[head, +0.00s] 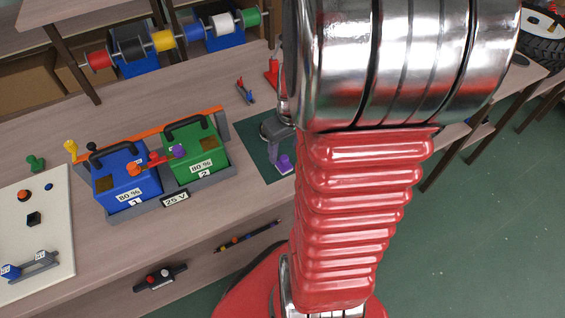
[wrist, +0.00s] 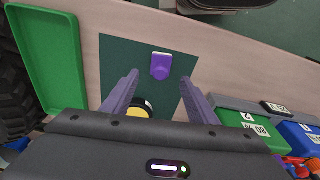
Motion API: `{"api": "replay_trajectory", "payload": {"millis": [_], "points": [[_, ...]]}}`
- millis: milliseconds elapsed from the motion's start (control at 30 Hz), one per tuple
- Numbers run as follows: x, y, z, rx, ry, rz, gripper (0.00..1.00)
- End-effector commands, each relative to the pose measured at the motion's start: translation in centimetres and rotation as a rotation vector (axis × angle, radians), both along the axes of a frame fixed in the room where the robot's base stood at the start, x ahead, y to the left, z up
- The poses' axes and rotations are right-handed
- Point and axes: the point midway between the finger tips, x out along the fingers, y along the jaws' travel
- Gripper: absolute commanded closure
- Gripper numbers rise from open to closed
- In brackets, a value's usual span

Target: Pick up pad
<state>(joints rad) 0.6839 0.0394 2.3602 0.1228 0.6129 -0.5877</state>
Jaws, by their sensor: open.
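A dark green mat (wrist: 119,62) lies flat on the wooden table in the wrist view. It also shows in the head view (head: 256,150), partly hidden by my arm. A small purple piece with a pale end (wrist: 160,68) stands on the mat; it also shows in the head view (head: 284,164). A yellow-and-black round thing (wrist: 140,108) is partly hidden by my gripper's body. I cannot tell which of these is the pad. My gripper (wrist: 159,81) is open and empty, its fingers pointing over the mat towards either side of the purple piece.
A green tray (wrist: 45,50) is at left in the wrist view. A blue battery (head: 120,172) and a green battery (head: 190,150) sit in a holder beside the mat. A spool rack (head: 165,40) stands behind. A white board (head: 50,215) lies at far left.

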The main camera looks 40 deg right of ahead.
Motion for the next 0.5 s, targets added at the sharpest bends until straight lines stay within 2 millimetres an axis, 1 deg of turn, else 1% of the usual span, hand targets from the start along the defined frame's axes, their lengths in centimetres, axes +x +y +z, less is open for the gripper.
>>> {"api": "replay_trajectory", "payload": {"millis": [167,267,500], "points": [[0.0,0.0,-0.1,0.0,0.001,0.0,0.47],[0.0,0.0,-0.6,0.001,0.002,0.0,0.47],[0.2,0.1,-3.2,0.003,0.003,-0.001,0.47]]}}
